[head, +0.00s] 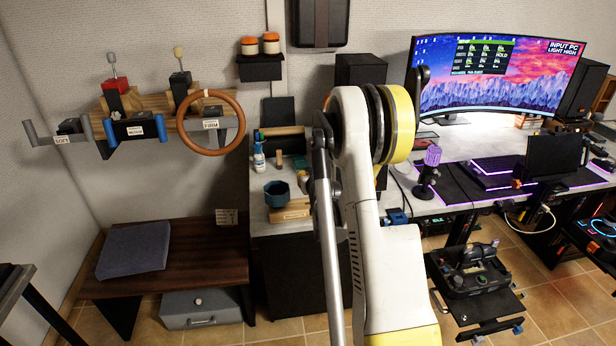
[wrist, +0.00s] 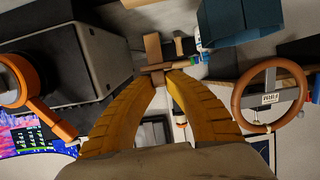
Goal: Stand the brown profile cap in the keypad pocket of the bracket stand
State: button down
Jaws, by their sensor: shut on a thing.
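In the wrist view, the two yellow ribbed fingers of my gripper (wrist: 160,78) close together on a small brown piece, which looks like the brown profile cap (wrist: 153,48). It has an upright part above the fingertips and a crosswise part at them. In the head view my arm hides the gripper and the cap. A low wooden stand with a pale label (head: 290,211) is at the front of the grey counter; it may be the bracket stand, but I cannot make out a keypad pocket.
A teal cup (head: 277,193) and a spray bottle (head: 258,158) stand near the wooden stand. A steering wheel (head: 238,126) hangs on the wall at left. A monitor (head: 500,75), microphone (head: 429,168) and keyboard (head: 493,169) occupy the desk at right. A dark speaker (wrist: 75,55) is close in the wrist view.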

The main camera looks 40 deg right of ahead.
jog(key=shift+f+b, duration=2.35)
jog(key=shift+f, duration=0.35)
jog(key=shift+b, duration=0.5)
jog(key=shift+f+b, duration=0.5)
jog(key=shift+f, duration=1.7)
jog(key=shift+r, duration=0.1)
jog(key=shift+r+p, duration=1.95)
jog(key=shift+r, duration=1.5)
jog(key=shift+f, duration=0.15)
